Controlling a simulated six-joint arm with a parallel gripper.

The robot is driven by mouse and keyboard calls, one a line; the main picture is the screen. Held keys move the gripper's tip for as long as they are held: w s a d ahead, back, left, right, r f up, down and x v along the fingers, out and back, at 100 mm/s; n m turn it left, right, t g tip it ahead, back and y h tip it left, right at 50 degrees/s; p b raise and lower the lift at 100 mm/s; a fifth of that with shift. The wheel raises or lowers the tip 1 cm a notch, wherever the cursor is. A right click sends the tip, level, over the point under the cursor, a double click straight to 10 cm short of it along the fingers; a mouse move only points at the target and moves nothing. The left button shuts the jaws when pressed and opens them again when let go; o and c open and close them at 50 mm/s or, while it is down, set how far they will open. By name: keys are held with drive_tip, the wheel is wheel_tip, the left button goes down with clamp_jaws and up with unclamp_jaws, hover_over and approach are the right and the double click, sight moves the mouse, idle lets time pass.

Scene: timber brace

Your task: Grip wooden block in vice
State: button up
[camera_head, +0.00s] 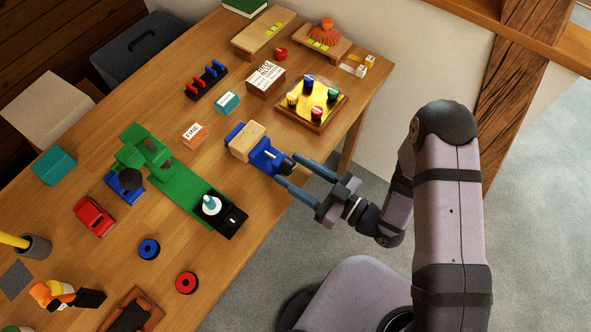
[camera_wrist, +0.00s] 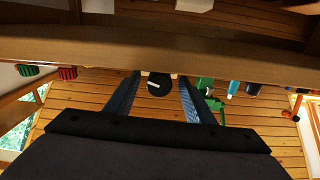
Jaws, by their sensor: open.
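The blue vice (camera_head: 264,158) sits near the front edge of the wooden table in the head view. The pale wooden block (camera_head: 247,138) sits between its two blue jaws; whether it is clamped tight I cannot tell. The vice's dark round knob (camera_head: 287,166) faces the table edge, and it also shows with a pale mark in the wrist view (camera_wrist: 158,83). My gripper (camera_head: 289,171) is open, its two blue fingers reaching toward the vice from the right. In the wrist view the fingers (camera_wrist: 160,77) stand either side of the knob, with gaps visible; contact is unclear.
The yellow tray (camera_head: 313,103) with colored pegs stands behind the vice. The green machine (camera_head: 175,176) lies to the left. An orange box (camera_head: 194,134) and a teal box (camera_head: 227,102) stand behind it. Beyond the table edge is open floor.

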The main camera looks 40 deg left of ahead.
drive_tip(key=shift+d, duration=0.1)
drive_tip(key=shift+d, duration=0.55)
drive_tip(key=shift+d+b, duration=0.8)
drive_tip(key=shift+d, duration=2.2)
drive_tip(key=shift+b, duration=0.7)
drive_tip(key=shift+r, duration=0.2)
drive_tip(key=shift+a, duration=0.15)
drive_tip(key=shift+a+p, duration=0.85)
drive_tip(key=shift+a, duration=2.7)
